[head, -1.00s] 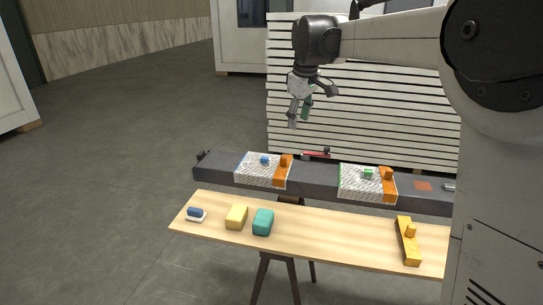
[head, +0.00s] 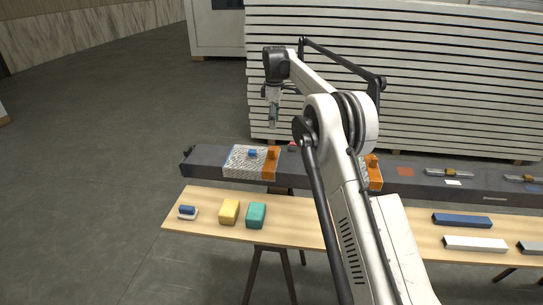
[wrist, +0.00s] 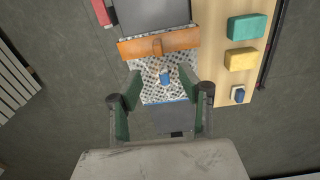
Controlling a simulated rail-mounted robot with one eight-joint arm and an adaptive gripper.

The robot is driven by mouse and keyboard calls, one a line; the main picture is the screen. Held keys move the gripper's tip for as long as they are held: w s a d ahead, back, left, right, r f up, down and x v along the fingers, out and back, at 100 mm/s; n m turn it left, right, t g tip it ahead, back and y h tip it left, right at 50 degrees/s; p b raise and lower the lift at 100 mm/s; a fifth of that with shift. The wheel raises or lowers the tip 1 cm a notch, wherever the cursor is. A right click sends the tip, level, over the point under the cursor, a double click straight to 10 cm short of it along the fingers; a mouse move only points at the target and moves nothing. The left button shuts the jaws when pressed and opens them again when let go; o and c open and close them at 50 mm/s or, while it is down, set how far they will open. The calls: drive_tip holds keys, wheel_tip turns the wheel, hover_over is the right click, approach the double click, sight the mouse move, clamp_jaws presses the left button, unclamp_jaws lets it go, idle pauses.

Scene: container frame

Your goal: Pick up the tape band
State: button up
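An orange band with a raised knob (head: 269,169) lies across the dark beam at the right edge of a white-and-black patterned sheet (head: 240,166). I take it for the tape band. In the wrist view the orange band (wrist: 130,48) crosses the beam beyond the fingertips. A small blue piece (wrist: 165,78) sits on the patterned sheet, seen between the fingers. A second orange band (head: 373,172) is partly hidden by my arm. My gripper (wrist: 161,74) is open and empty; it hangs above the beam in the head view (head: 273,118).
The wooden bench (head: 293,230) in front holds a blue-and-white piece (head: 187,212), a yellow block (head: 229,211), a teal block (head: 256,215) and several bars. The dark beam (head: 205,160) stands behind it. A slatted white stack (head: 430,80) is at the back. Floor at left is clear.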

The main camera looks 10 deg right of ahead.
sight(271, 151)
drive_tip(key=f, duration=0.9)
drive_tip(key=shift+w+f, duration=0.35)
drive_tip(key=shift+f, duration=0.05)
drive_tip(key=shift+w+a+f+p, duration=0.1)
drive_tip(key=shift+a+f+p, duration=0.1)
drive_tip(key=shift+f, duration=0.7)
drive_tip(key=shift+w+a+f+p, duration=0.1)
drive_tip(key=shift+f+p, duration=0.15)
drive_tip(key=shift+f, duration=0.6)
drive_tip(key=shift+w+a+f+p, duration=0.1)
drive_tip(key=shift+f+p, duration=0.1)
drive_tip(key=shift+f, duration=0.7)
clamp_jaws()
